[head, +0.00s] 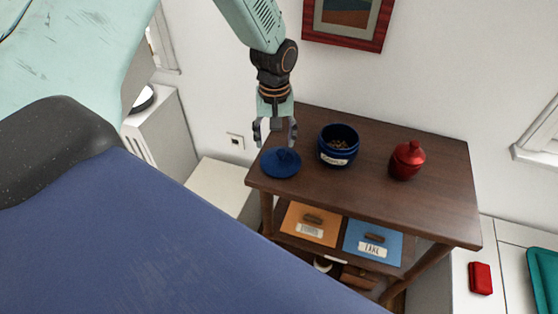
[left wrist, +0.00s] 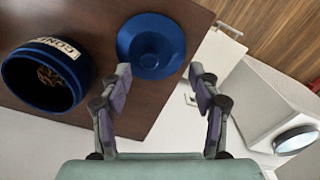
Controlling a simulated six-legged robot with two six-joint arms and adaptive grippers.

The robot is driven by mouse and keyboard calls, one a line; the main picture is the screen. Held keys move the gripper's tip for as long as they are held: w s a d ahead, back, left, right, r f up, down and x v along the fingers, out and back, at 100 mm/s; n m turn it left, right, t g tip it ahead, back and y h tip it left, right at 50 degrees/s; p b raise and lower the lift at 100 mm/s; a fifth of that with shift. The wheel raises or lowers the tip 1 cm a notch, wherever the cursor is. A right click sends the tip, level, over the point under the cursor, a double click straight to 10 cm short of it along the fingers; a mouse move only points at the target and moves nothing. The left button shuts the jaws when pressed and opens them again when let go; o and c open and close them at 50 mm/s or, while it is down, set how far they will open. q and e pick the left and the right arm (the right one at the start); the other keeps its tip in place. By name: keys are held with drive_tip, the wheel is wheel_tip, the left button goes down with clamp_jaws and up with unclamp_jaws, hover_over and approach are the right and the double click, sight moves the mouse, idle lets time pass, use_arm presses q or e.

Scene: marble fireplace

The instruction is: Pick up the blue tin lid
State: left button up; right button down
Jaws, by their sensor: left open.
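The blue tin lid (head: 281,163) lies on the left end of the dark wooden table (head: 430,197), with its knob up. My left gripper (head: 275,136) is open above and just behind the lid, fingers pointing down. In the left wrist view the lid (left wrist: 151,46) lies beyond the two spread fingertips (left wrist: 160,75), with nothing between them. The open blue tin (head: 338,145) stands to the right of the lid; small brown pieces show inside it, and it is also in the left wrist view (left wrist: 45,78). My right gripper is not in view.
A red lidded jar (head: 407,160) stands on the table right of the tin. Below the tabletop are an orange panel (head: 310,224) and a blue panel (head: 372,243) with labels. A red box (head: 480,278) lies on a white cabinet at the right.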

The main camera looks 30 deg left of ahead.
sight(281, 152)
use_arm(q)
drive_tip(key=f, duration=0.1)
drive_tip(key=w+d+f, duration=0.1)
drive_tip(key=f, duration=0.2)
drive_tip(key=shift+w+d+f, duration=0.25)
drive_tip(key=shift+f, duration=0.15)
drive_tip(key=shift+s+a+f+b, duration=0.1)
drive_tip(key=shift+f+b, duration=0.2)
drive_tip(key=shift+s+a+f, duration=0.1)
drive_tip(key=shift+a+f, duration=0.15)
drive_tip(key=shift+a, duration=0.05)
drive_tip(key=shift+d, duration=0.3)
drive_tip(key=c, duration=0.4)
drive_tip(key=shift+a, duration=0.25)
drive_tip(key=c, duration=0.4)
drive_tip(key=shift+d, duration=0.2)
clamp_jaws()
